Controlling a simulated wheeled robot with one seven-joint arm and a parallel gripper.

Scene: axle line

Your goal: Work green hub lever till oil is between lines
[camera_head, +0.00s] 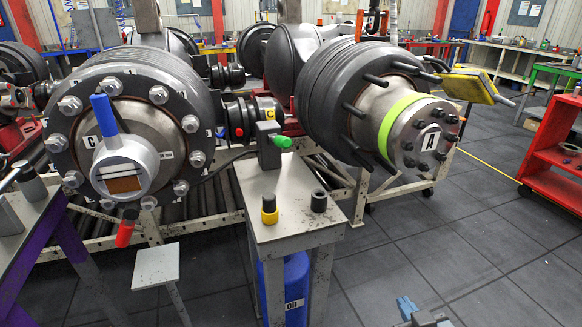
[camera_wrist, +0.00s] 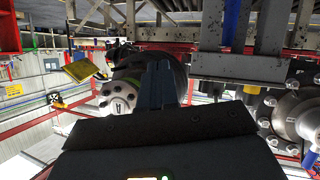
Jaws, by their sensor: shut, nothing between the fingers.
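The left hub (camera_head: 118,133), marked C, carries a round grey housing (camera_head: 137,160) with a window (camera_head: 124,184). Brown oil fills its lower part, pale above; whether its level lies between the dark lines is too small to tell. A blue-gripped lever (camera_head: 103,113) rises from the housing and a red-gripped one (camera_head: 126,230) hangs below. A small box with a green knob (camera_head: 283,141) stands on the middle stand. The right hub (camera_head: 415,125), marked A, wears a green band. My gripper (camera_head: 408,306) is low, right of the stand, apart from everything; its shut, empty fingers show in the wrist view (camera_wrist: 157,70).
The narrow grey stand (camera_head: 295,232) bears two small dark cylinders, with a blue drum (camera_head: 290,285) below. A purple-legged bench (camera_head: 75,262) stands at left, a red cart (camera_head: 553,160) at far right. A yellow pad (camera_head: 468,86) sits beside hub A. The right floor is clear.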

